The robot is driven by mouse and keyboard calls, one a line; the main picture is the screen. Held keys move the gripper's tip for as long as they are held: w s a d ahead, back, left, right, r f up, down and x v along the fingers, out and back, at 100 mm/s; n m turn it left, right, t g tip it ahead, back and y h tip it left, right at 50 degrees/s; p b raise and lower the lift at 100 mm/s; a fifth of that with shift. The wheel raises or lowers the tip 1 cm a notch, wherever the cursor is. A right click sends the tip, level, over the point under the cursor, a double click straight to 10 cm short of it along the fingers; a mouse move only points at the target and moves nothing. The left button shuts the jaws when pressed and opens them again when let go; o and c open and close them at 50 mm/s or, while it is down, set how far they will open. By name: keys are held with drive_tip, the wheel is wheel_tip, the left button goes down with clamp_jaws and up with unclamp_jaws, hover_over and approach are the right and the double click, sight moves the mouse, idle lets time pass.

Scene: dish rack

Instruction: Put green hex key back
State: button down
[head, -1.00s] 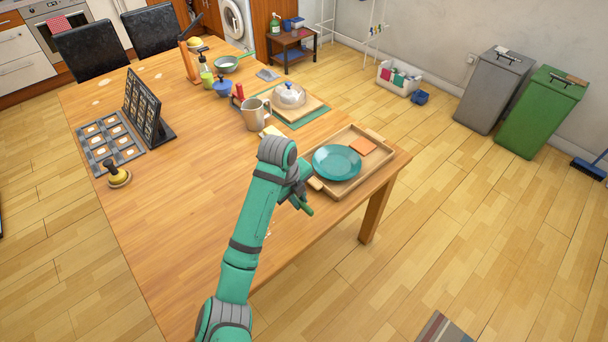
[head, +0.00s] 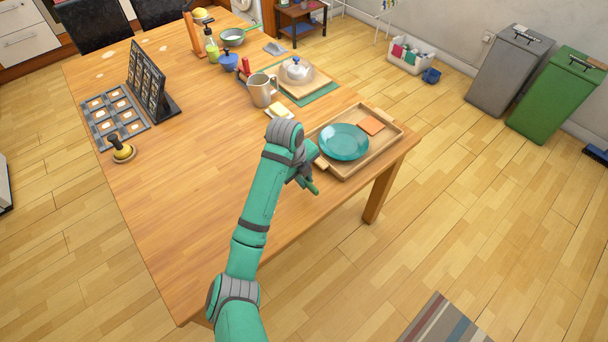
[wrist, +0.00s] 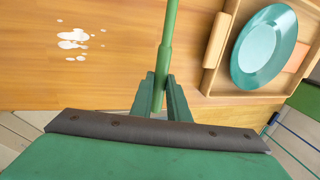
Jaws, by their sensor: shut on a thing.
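My gripper (head: 304,178) is beside the wooden tray's near left corner, close to the table's right edge. In the wrist view, my gripper (wrist: 162,92) is shut on a slim green rod (wrist: 168,32), which I take to be the green hex key. The rod runs up out of the picture from between the fingers and has a step in its thickness. Its far end and any bend are out of view there. In the head view only a short green end (head: 312,188) shows past my wrist. I cannot make out a holder for it.
The wooden tray (head: 375,160) holds a teal plate (head: 344,142) and an orange square (head: 371,126). A mug (head: 262,92) and a butter-like block (head: 280,112) stand beyond. White spots (wrist: 76,39) lie on the table. The table's middle left is clear.

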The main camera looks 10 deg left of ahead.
drive_tip(key=shift+a+x, duration=0.2)
drive_tip(key=shift+x, duration=1.35)
drive_tip(key=shift+s+f, duration=0.3)
drive_tip(key=shift+s, duration=0.05)
drive_tip(key=c, duration=2)
unclamp_jaws()
drive_tip(key=o, duration=0.5)
drive_tip(key=shift+o, duration=0.2)
